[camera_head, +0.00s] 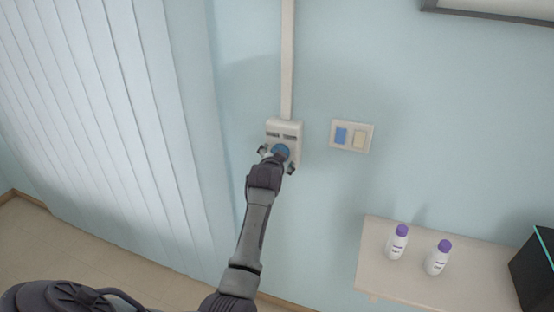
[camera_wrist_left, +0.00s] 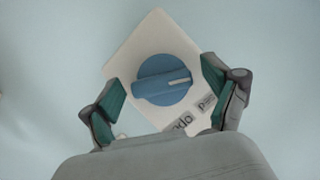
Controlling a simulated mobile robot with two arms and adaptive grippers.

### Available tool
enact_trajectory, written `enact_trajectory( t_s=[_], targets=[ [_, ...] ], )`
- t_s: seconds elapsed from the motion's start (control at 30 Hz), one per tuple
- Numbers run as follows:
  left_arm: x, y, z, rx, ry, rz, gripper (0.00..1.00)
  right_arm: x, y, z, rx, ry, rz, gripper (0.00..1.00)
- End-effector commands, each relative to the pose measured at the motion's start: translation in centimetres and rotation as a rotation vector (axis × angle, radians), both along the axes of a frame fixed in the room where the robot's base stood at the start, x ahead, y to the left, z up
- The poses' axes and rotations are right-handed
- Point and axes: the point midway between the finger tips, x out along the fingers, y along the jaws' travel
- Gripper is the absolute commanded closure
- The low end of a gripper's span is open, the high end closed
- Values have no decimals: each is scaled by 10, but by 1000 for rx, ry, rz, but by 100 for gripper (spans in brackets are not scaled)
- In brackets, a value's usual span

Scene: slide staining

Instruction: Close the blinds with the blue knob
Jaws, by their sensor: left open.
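The blue knob (camera_head: 281,152) sits on a white wall control box (camera_head: 285,126). In the left wrist view the knob (camera_wrist_left: 165,80) is round with a raised grip bar and a pale pointer mark towards the right. My left gripper (camera_head: 277,159) is open in front of the box. Its two fingers stand on either side of the knob in the left wrist view (camera_wrist_left: 170,105), with visible gaps to it. The vertical blinds (camera_head: 100,110) hang at the left of the head view, their pale slats side by side. My right gripper is not in view.
A white conduit (camera_head: 287,60) runs up from the box. A switch plate (camera_head: 352,136) with a blue and a cream switch is to its right. A shelf (camera_head: 375,270) below holds two purple-capped bottles (camera_head: 398,243) beside a dark box (camera_head: 537,268).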

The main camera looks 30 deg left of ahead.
Motion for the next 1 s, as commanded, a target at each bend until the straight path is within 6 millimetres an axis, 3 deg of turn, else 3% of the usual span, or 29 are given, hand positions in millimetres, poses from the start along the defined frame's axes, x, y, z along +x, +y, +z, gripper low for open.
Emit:
enact_trajectory(
  t_s=[0.17, 0.7, 1.0],
  targets=[
    [-11, -5, 4, 1, 0, -1, 12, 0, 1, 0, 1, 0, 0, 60],
    [-92, -43, 35, -1, 1, 0, 12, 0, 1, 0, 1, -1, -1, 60],
    [-103, -48, 39, -1, 1, 0, 12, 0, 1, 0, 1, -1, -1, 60]
  ],
)
